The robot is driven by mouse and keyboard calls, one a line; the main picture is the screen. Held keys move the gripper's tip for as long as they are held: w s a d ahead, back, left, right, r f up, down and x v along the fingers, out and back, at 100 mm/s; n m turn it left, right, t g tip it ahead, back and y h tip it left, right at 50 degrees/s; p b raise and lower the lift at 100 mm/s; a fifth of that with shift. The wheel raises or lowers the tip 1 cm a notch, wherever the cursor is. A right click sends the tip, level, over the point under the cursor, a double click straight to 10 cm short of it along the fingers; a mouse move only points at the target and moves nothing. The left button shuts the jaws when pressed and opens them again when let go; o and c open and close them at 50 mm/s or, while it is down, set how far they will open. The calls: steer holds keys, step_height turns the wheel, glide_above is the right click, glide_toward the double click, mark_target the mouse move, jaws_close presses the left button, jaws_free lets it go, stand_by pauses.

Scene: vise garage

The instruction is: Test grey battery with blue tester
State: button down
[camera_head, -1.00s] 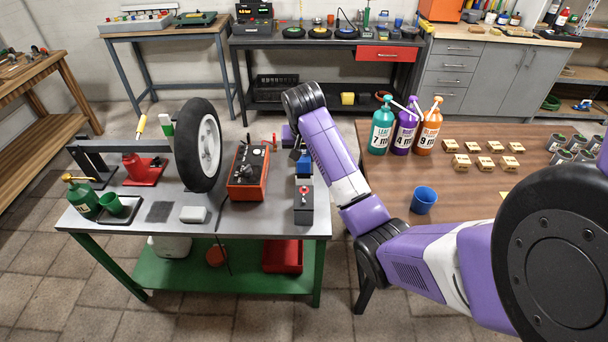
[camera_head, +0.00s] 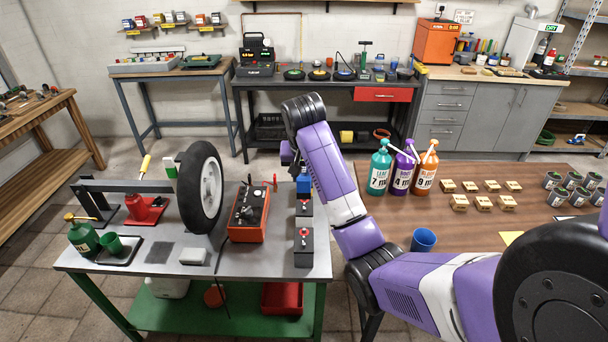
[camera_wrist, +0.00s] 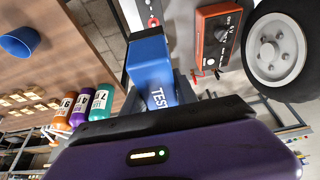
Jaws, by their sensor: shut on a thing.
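My gripper (camera_wrist: 168,104) is shut on a blue block lettered "TEST", the blue tester (camera_wrist: 152,66). The tester (camera_head: 304,184) also shows in the head view, partly hidden by my arm, above the back of the battery row. In the wrist view a red-tipped terminal shows just beyond the tester's end. I cannot tell whether the tester touches a battery. My fingertips are hidden in the head view.
On the wooden table (camera_head: 470,235) at right are pump bottles (camera_head: 403,168), a blue cup (camera_head: 424,240), and several small blocks and cans. My arm passes over the gap between the tables.

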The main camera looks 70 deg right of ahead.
steer(key=shift+r+p, duration=1.5)
steer(key=shift+r, duration=0.3)
steer(key=shift+a+f, duration=0.1)
